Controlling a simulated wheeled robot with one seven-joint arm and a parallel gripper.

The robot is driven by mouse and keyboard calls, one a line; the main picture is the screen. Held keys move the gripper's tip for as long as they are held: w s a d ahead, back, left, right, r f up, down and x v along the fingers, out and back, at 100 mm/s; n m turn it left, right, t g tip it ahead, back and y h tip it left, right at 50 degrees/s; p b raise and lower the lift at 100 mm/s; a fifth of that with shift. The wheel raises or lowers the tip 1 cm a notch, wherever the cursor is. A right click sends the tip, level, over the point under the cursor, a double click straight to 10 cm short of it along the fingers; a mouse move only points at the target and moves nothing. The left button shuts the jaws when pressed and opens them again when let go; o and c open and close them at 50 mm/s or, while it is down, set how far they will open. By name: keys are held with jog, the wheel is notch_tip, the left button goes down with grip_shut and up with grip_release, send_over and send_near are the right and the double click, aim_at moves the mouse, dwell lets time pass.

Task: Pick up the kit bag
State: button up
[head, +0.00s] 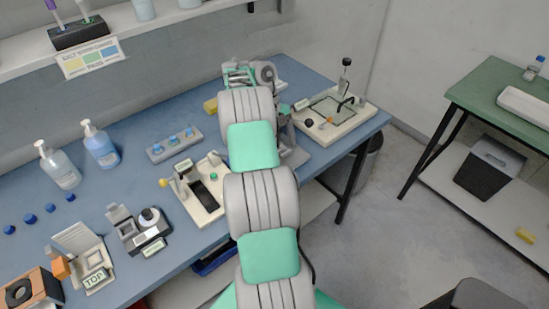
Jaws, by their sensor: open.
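I cannot make out a kit bag anywhere in the head view. My arm reaches up the middle of the picture and over the blue bench (115,190). Its grey and mint-green links hide part of the bench behind them. I cannot pick out my gripper's fingers; the far end of the arm is hidden behind its own links or lost among grey and green parts.
On the bench stand two pump bottles (99,146), a grey block with blue knobs (174,144), a cream fixture (198,190) and a cream plate fixture (333,117). A green table (500,92) stands right; a dark bin (489,168) sits on its lower shelf.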

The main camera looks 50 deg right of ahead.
jog(key=shift+s+f, duration=0.1)
jog(key=shift+f, duration=0.1)
jog(key=shift+f, duration=0.15)
jog(key=c, duration=1.4)
